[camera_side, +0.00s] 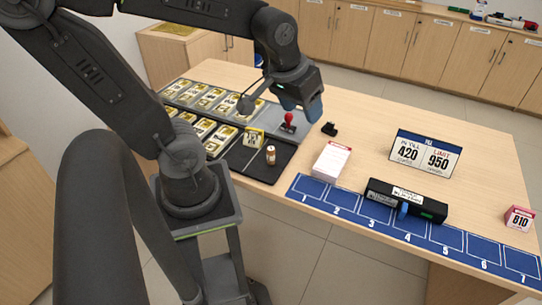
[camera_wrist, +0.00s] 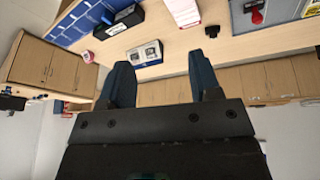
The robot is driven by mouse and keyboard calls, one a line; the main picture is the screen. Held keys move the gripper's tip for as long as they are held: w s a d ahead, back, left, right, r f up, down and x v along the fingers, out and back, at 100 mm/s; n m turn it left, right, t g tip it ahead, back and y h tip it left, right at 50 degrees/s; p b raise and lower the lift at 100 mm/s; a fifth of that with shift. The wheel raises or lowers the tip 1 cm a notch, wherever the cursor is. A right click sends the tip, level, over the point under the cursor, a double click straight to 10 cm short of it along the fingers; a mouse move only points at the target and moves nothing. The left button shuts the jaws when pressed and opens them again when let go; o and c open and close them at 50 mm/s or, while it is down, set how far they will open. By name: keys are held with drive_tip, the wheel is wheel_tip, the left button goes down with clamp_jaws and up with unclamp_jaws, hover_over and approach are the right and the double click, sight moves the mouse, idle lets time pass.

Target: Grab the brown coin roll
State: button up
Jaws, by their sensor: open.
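The brown coin roll (camera_side: 271,156) is a small tan-brown cylinder standing upright on a black tray (camera_side: 262,172) near the counter's front edge, in the side view. It does not show in the wrist view. My gripper (camera_side: 302,107) is above the counter, behind and to the right of the roll in the side view, well apart from it. In the wrist view my gripper (camera_wrist: 164,80) has its two dark blue fingers spread wide with nothing between them.
A red-knobbed stamp (camera_side: 289,122) stands below my gripper. Trays of gold-labelled packs (camera_side: 208,98) lie left. A white pad (camera_side: 331,161), black device (camera_side: 405,200), blue numbered mat (camera_side: 330,198) and display sign (camera_side: 425,155) are right.

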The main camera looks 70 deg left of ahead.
drive_tip(key=w+a+f+n+g, duration=0.3)
drive_tip(key=a+f+n, duration=0.5)
drive_tip(key=a, duration=0.2)
drive_tip(key=n+g, duration=0.1)
drive_tip(key=n, duration=0.5)
hover_over(271, 156)
drive_tip(key=w, duration=0.1)
wheel_tip(271, 156, down, 8)
drive_tip(key=shift+n+h, duration=0.3)
drive_tip(key=shift+h, duration=0.1)
drive_tip(key=f, duration=0.8)
drive_tip(key=shift+s+a+f, duration=0.1)
drive_tip(key=shift+a+f, duration=0.15)
drive_tip(key=shift+a, duration=0.1)
drive_tip(key=shift+s+a+f, duration=0.1)
drive_tip(key=shift+a+f, duration=0.05)
drive_tip(key=shift+f, duration=1.4)
drive_tip(key=shift+s+a+f, duration=0.1)
drive_tip(key=shift+a+f, duration=0.05)
drive_tip(key=shift+f, duration=1.35)
clamp_jaws()
